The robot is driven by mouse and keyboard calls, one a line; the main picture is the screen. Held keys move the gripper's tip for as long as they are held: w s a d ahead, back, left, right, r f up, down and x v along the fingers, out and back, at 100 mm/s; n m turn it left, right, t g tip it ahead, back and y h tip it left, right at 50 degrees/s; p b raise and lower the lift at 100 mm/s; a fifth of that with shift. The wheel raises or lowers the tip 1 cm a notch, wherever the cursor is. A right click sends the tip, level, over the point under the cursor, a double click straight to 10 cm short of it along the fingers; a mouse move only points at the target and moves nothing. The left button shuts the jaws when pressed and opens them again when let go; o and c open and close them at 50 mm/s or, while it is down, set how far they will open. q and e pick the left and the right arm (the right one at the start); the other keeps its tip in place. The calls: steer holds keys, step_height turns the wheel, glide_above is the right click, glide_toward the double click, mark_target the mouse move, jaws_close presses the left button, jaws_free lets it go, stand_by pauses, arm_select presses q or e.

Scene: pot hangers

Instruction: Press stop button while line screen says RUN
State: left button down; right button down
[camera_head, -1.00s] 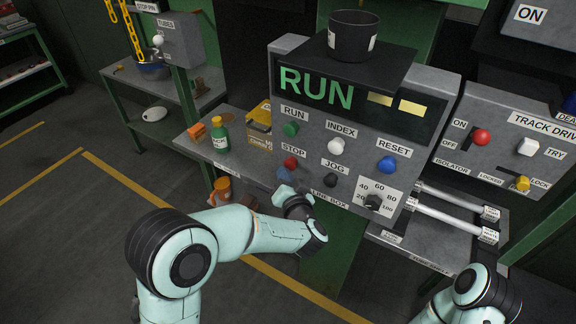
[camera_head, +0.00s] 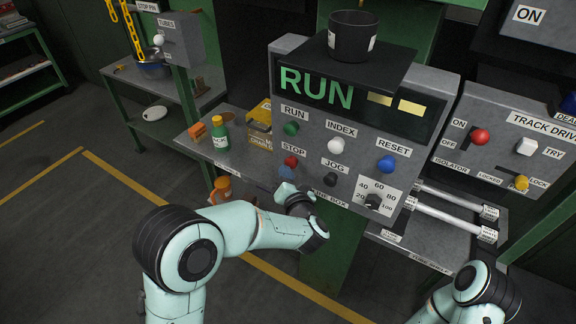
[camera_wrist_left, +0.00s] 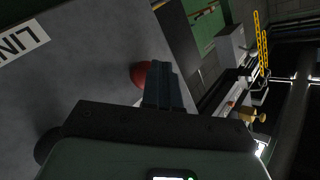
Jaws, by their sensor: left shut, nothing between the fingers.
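The line screen (camera_head: 317,88) on the grey line box reads RUN in green letters. The red stop button (camera_head: 291,162) sits under its STOP label, below the green RUN button (camera_head: 291,128). My left gripper (camera_head: 287,173) is shut and empty, its blue-grey fingertips just below the stop button in the head view. In the left wrist view the fingers (camera_wrist_left: 163,86) partly cover the red button (camera_wrist_left: 138,74), right beside it. I cannot tell whether they touch it. Part of my right arm shows at lower right; its gripper is out of view.
On the panel are the white INDEX button (camera_head: 336,146), blue RESET button (camera_head: 387,164), black JOG button (camera_head: 331,179) and a speed dial (camera_head: 373,201). A black pot (camera_head: 353,38) stands on top.

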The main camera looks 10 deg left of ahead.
arm_select(q)
steer(key=shift+w+d+r, duration=0.1)
steer(key=shift+w, duration=0.1)
arm_select(e)
steer(key=shift+w+r, duration=0.15)
stand_by(0.3)
arm_select(q)
steer(key=shift+s+a+b, duration=0.2)
steer(key=shift+s, duration=0.3)
steer(key=shift+s+a+b, duration=0.15)
steer(key=shift+s, duration=0.35)
arm_select(e)
steer(key=shift+s+f, duration=0.55)
steer(key=shift+s, duration=0.05)
